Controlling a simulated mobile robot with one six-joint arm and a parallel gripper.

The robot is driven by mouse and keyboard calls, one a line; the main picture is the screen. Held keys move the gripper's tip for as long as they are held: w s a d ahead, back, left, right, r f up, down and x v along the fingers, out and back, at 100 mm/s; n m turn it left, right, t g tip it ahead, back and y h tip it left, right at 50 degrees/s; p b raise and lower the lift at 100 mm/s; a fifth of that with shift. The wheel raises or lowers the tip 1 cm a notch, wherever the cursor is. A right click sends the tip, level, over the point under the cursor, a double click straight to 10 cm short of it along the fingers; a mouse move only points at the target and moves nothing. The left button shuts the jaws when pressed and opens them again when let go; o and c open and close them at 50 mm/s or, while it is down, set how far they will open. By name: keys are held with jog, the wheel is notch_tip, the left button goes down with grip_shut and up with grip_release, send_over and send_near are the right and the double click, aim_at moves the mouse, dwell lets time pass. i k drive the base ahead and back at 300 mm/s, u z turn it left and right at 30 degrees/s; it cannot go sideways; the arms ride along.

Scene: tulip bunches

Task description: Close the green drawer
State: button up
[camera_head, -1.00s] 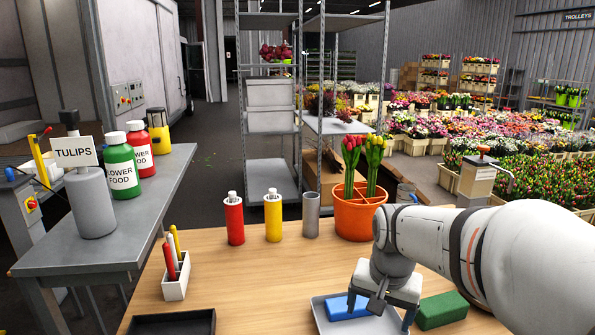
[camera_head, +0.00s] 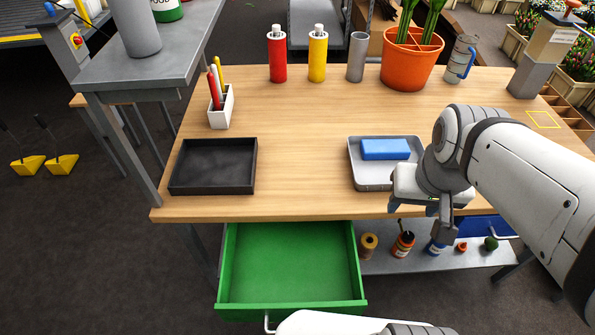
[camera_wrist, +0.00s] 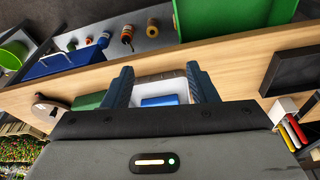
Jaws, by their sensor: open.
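The green drawer (camera_head: 290,262) is pulled well out below the table's front edge, and its inside looks empty. Its front panel (camera_head: 230,311) faces me, with part of a pale handle (camera_head: 267,322) showing below; the rest of the handle is hidden. The drawer also shows at the top of the wrist view (camera_wrist: 230,15). My gripper (camera_head: 418,208) is open and empty at the table's front edge, right of the drawer and higher than it. In the wrist view its two fingers (camera_wrist: 160,78) stand apart with nothing between them.
A grey tray (camera_head: 370,180) with a blue sponge (camera_head: 385,149) lies beside my gripper. A black tray (camera_head: 212,166) is on the table left of it. A blue drawer (camera_head: 480,226) and a shelf of small items (camera_head: 385,262) are under the table.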

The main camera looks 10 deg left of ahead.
aim_at(271, 270)
jog(key=u, duration=2)
jog(key=k, duration=0.8)
jog(key=z, duration=0.5)
